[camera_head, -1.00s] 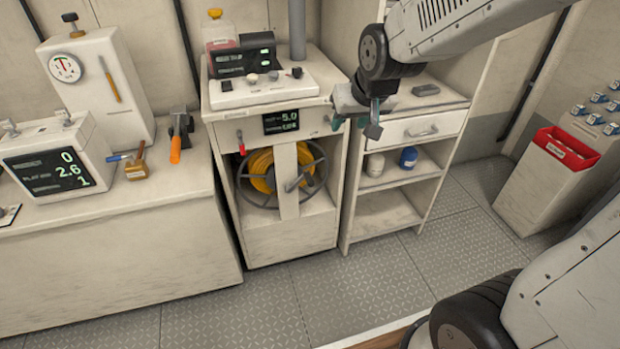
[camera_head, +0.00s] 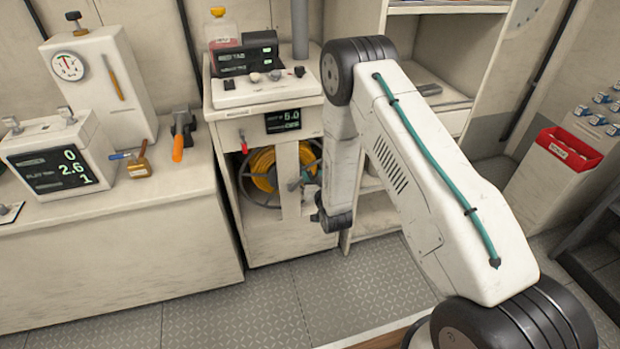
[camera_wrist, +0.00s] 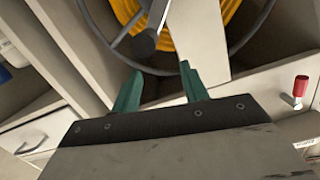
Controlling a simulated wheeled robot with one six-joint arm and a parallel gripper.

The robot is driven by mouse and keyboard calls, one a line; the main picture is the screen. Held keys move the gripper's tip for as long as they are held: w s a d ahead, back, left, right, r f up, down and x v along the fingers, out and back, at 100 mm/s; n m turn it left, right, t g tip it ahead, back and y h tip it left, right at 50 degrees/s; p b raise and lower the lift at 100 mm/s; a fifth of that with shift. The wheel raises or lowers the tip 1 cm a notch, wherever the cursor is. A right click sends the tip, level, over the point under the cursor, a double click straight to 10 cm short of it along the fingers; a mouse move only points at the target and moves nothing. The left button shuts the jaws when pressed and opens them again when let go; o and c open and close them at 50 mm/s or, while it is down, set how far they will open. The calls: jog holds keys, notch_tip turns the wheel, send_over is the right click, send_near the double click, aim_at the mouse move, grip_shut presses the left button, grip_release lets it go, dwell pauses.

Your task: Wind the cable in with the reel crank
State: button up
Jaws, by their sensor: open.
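The cable reel sits in the open bay of the white cabinet, with yellow cable (camera_head: 262,170) wound inside a dark wheel rim (camera_head: 243,190). A white upright post crosses in front of it. In the wrist view the yellow cable (camera_wrist: 225,10) shows at the top, and the dark crank knob (camera_wrist: 144,43) is just beyond my gripper. My gripper (camera_wrist: 158,84) has two green fingers, spread apart and empty, pointing toward the knob. In the head view my arm hides the reel's right side and most of the gripper.
A red-handled lever (camera_head: 243,143) and a small display (camera_head: 283,121) are on the cabinet face above the reel. A shelf unit (camera_head: 375,218) stands close to the right, partly behind my arm. The floor (camera_head: 240,305) in front is clear.

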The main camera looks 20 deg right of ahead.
aim_at(310, 177)
notch_tip(310, 177, down, 4)
jog(key=s+t, duration=0.1)
jog(key=s, duration=0.2)
jog(key=w, duration=0.7)
jog(key=shift+w+f, duration=0.2)
jog(key=shift+w, duration=0.1)
grip_shut()
jog(key=shift+a, duration=0.1)
